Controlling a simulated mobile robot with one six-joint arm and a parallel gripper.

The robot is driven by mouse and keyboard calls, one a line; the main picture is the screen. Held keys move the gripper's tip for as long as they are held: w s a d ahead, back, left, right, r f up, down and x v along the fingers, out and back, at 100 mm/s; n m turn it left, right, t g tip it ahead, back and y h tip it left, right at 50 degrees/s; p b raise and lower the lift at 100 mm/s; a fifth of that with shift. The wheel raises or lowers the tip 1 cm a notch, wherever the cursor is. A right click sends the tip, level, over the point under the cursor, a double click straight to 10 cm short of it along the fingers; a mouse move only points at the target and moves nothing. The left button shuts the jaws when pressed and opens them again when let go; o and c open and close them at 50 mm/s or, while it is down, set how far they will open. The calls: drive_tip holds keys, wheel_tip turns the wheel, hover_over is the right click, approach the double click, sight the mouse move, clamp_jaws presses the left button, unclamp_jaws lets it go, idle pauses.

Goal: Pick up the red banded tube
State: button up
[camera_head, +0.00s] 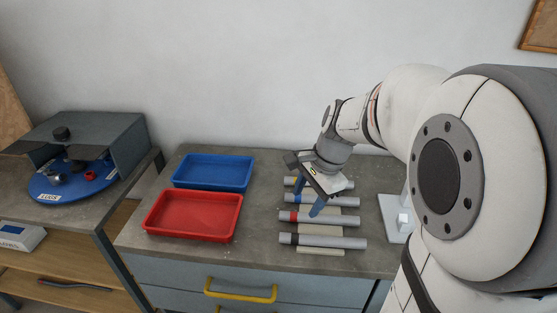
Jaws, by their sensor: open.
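The red banded tube (323,217) is a grey tube with a red band near its left end. It lies sideways on the workbench among several similar tubes. My gripper (312,206) points down just above it, with blue fingers apart and nothing seen held between them. I cannot tell whether a finger touches the tube. A blue banded tube (340,201) lies just behind, partly hidden by my gripper. A dark banded tube (330,241) lies in front.
A red tray (196,237) and a blue tray (213,187) stand left of the tubes, both empty. A white stand (396,225) is close on the right. A blue turntable (50,191) sits on the left bench. Bare bench shows between trays and tubes.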

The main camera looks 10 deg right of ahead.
sight(297, 213)
drive_tip(key=w+f+m, duration=0.1)
drive_tip(key=w+m, duration=0.1)
drive_tip(key=w+d+f+m+y, duration=0.1)
drive_tip(key=w+f+m, duration=0.1)
drive_tip(key=w+d+f+m+b, duration=0.1)
drive_tip(key=w+f+m, duration=0.1)
drive_tip(key=w+m, duration=0.1)
drive_tip(key=shift+f, duration=0.1)
drive_tip(key=shift+w+f, duration=0.15)
drive_tip(key=shift+f, duration=0.1)
drive_tip(key=shift+m+y, duration=0.3)
drive_tip(key=shift+s+d+x, duration=0.1)
drive_tip(key=shift+x, duration=1.1)
drive_tip(key=shift+s+d+x, duration=0.15)
drive_tip(key=shift+x, duration=1.05)
drive_tip(key=shift+s+d+x, duration=0.1)
drive_tip(key=shift+x, duration=1.1)
drive_tip(key=shift+f, duration=0.45)
drive_tip(key=shift+c, duration=0.2)
clamp_jaws()
